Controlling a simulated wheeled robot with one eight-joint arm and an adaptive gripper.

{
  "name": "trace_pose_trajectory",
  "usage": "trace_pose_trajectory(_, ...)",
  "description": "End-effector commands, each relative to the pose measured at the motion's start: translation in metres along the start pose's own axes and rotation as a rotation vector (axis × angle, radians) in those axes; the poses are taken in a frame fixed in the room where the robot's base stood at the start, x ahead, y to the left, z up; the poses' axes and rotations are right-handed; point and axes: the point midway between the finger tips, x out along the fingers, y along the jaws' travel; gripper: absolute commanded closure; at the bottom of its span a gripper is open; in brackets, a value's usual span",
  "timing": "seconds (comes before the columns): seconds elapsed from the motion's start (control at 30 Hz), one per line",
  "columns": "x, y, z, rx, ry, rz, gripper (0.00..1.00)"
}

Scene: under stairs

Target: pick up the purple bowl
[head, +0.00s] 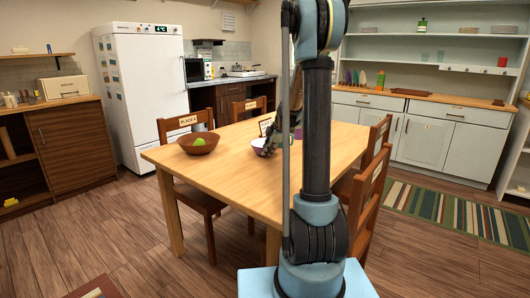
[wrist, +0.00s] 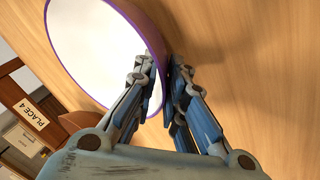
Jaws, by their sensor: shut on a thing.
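The purple bowl (head: 260,147) is on the wooden table in the head view, partly hidden by my arm. In the wrist view the bowl (wrist: 100,45) shows a white inside and a purple rim. My gripper (wrist: 163,75) has one finger inside the bowl and one outside, shut on its rim wall. I cannot tell whether the bowl touches the table.
A brown bowl (head: 198,143) with a green fruit (head: 198,142) stands on the table (head: 225,172) to the left. Chairs (head: 185,125) surround the table. A white fridge (head: 140,90) and a pale cupboard (head: 425,135) stand behind. The table's front left is clear.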

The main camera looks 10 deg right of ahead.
Motion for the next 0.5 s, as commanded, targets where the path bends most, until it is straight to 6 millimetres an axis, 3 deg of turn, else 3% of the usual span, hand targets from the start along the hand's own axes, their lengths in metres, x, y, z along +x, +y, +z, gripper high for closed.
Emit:
trace_pose_trajectory(0.27, -0.009, 0.005, -0.003, 0.000, 0.000, 0.000, 1.00)
trace_pose_trajectory(0.5, -0.043, 0.020, -0.014, 0.000, 0.000, 0.000, 1.00)
